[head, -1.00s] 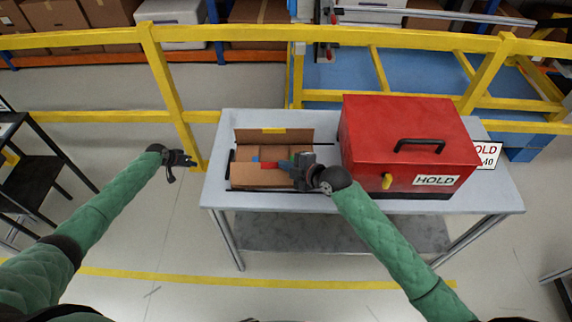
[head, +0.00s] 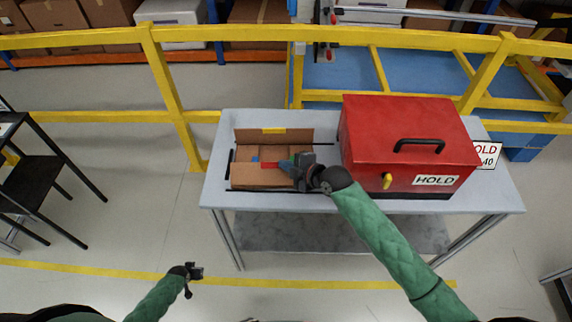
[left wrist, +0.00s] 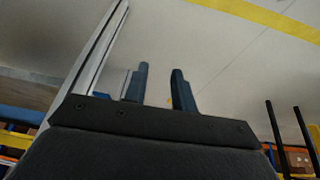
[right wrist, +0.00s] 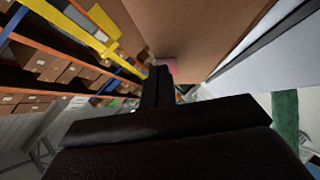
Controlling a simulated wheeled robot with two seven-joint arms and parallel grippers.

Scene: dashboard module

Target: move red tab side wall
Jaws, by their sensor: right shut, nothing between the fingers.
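An open cardboard box (head: 262,178) lies on the grey table, its back flap standing up with a yellow mark. A small red tab (head: 269,165) shows inside it, with small blue and green pieces close by. My right gripper (head: 290,168) is at the box's right part, just right of the red tab; touching or apart I cannot tell. Its fingers (right wrist: 156,86) are shut and empty, beside a brown cardboard wall (right wrist: 200,30) in the right wrist view. A pinkish-red patch shows beyond the tips. My left gripper (head: 195,270) is open, low and away from the table, over the floor.
A red lidded case (head: 400,145) marked HOLD stands on the table (head: 225,125), right of the box and close to my right forearm. A yellow railing (head: 90,117) runs behind the table. A black stand (head: 45,180) is at the left.

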